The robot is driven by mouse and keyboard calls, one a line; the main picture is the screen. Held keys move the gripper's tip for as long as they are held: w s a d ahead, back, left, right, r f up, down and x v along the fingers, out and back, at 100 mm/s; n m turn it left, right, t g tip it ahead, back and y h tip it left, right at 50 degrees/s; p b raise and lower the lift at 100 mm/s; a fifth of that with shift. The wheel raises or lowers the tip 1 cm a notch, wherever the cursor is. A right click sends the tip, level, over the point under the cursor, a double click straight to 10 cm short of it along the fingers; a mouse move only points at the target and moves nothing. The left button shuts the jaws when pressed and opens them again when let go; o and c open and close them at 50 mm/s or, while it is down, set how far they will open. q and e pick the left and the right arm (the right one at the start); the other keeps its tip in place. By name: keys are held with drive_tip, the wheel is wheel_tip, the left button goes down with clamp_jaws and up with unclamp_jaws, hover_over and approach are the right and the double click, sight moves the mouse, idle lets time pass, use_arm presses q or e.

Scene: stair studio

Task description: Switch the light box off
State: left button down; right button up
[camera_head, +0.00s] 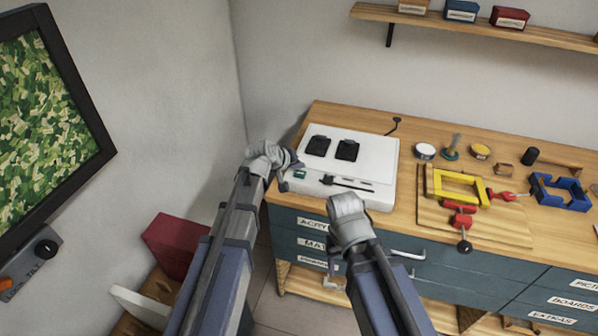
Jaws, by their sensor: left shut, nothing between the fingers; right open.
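The light box (378,156) is a flat white box at the left end of the workbench. Two dark squares (333,148) and a dark slim tool (345,183) lie on it. A small green part (299,174), perhaps its switch, is at its front left corner. I cannot tell for sure whether the panel is lit. My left gripper (290,169) is shut and empty, right beside the green part; I cannot tell if they touch. My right gripper (341,199) is open and empty in front of the box's front edge, partly hiding it; its fingertips are hard to make out.
A dark red box (172,240) stands lower left. A shelf (470,27) hangs above.

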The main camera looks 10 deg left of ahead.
sight(298, 176)
use_arm(q)
wheel_tip(298, 176, up, 6)
drive_tip(key=p, duration=0.5)
drive_tip(key=shift+f, duration=0.2)
drive_tip(key=s+d+f+m+g+y, duration=0.1)
drive_tip(key=s+f+m+g+y, duration=0.1)
drive_tip(key=s, duration=0.7)
drive_tip(key=s+d+f+m+g+y, duration=0.1)
drive_tip(key=s+f+m+g+y, duration=0.1)
drive_tip(key=s, duration=0.8)
drive_tip(key=s+d+f+m+g+y, duration=0.1)
drive_tip(key=s+f+m+g, duration=0.1)
drive_tip(key=s, duration=0.8)
drive_tip(key=m+g, duration=0.1)
drive_tip(key=g, duration=0.1)
drive_tip(key=shift+s+d+f+g+y, duration=0.15)
drive_tip(key=shift+f+g+y, duration=0.15)
drive_tip(key=shift+y, duration=0.1)
